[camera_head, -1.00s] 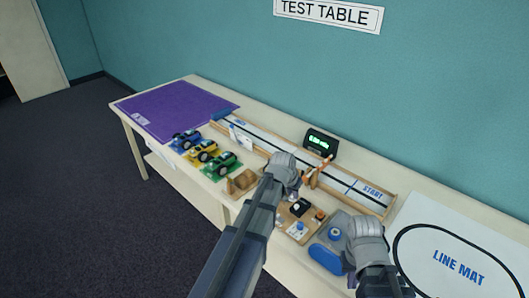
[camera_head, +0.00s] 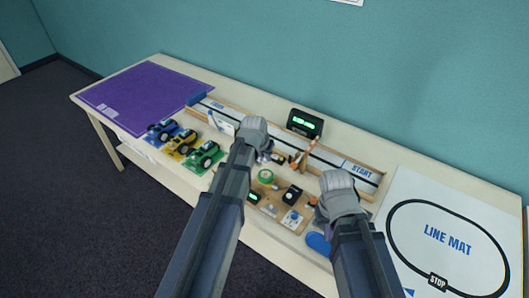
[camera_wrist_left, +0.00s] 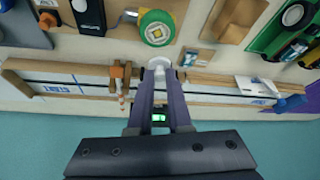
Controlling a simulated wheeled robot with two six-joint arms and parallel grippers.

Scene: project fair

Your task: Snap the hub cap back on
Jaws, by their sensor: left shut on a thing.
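My left gripper (camera_head: 264,155) is over the long wooden track. In the left wrist view its two purple fingers (camera_wrist_left: 159,72) are shut on a small pale rounded piece (camera_wrist_left: 158,63), which looks like the hub cap. The fingers cover part of it. The blue car (camera_head: 162,131), yellow car (camera_head: 181,143) and green car (camera_head: 206,155) stand in a row at the left; the green car (camera_wrist_left: 282,30) also shows in the left wrist view. I cannot tell which wheel lacks a cap. My right gripper (camera_head: 322,212) is at the table's front right; its fingertips are hidden.
The wooden track (camera_head: 335,160) runs along the back, with a lit display (camera_head: 305,123) behind it. A green round item (camera_head: 266,175) and a board with knobs (camera_head: 294,217) lie in front. The purple mat (camera_head: 145,97) and line mat (camera_head: 450,235) lie at either side.

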